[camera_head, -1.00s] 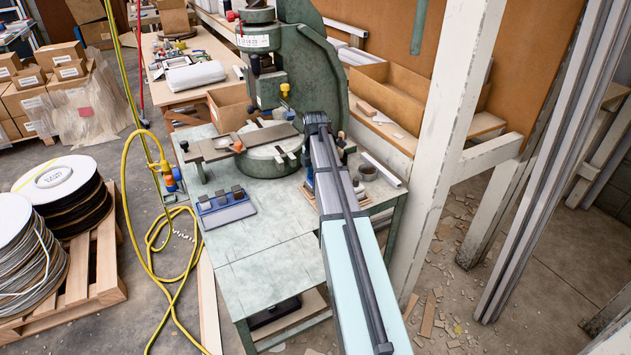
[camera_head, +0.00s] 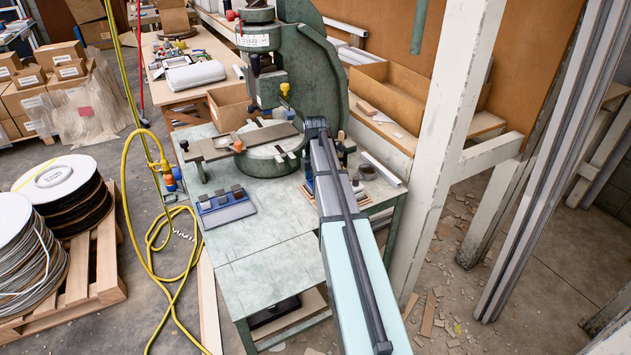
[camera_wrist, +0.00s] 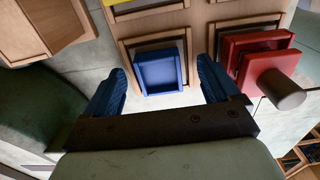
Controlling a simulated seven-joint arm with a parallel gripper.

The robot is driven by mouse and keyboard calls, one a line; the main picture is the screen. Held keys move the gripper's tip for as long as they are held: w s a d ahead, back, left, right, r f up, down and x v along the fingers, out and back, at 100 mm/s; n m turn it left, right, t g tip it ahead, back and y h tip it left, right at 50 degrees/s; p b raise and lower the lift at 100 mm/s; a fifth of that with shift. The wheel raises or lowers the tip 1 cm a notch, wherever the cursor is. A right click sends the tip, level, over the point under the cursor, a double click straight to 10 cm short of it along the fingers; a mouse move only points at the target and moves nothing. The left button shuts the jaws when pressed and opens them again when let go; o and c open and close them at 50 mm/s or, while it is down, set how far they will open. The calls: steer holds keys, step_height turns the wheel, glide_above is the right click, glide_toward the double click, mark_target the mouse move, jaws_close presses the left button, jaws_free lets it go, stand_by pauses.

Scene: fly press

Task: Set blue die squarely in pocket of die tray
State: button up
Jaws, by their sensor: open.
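The blue die (camera_wrist: 160,73) is a square block with a raised rim, seen from above in the wrist view. It lies at a pocket of the wooden die tray (camera_wrist: 200,40), slightly askew to the dark pocket frame. Whether it is fully down in the pocket I cannot tell. My gripper (camera_wrist: 161,68) is open, its blue fingers on either side of the die with gaps showing.
A red die (camera_wrist: 252,50) with a round grey knob sits at the pocket to the right, close to my right finger. A yellow piece (camera_wrist: 145,7) is at the top. The green press (camera_head: 315,70) stands behind, and a blue rack (camera_head: 225,208) lies left on the bench.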

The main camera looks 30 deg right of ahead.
step_height(320, 180, up, 12)
steer(key=shift+r, duration=0.15)
stand_by(0.6)
stand_by(0.4)
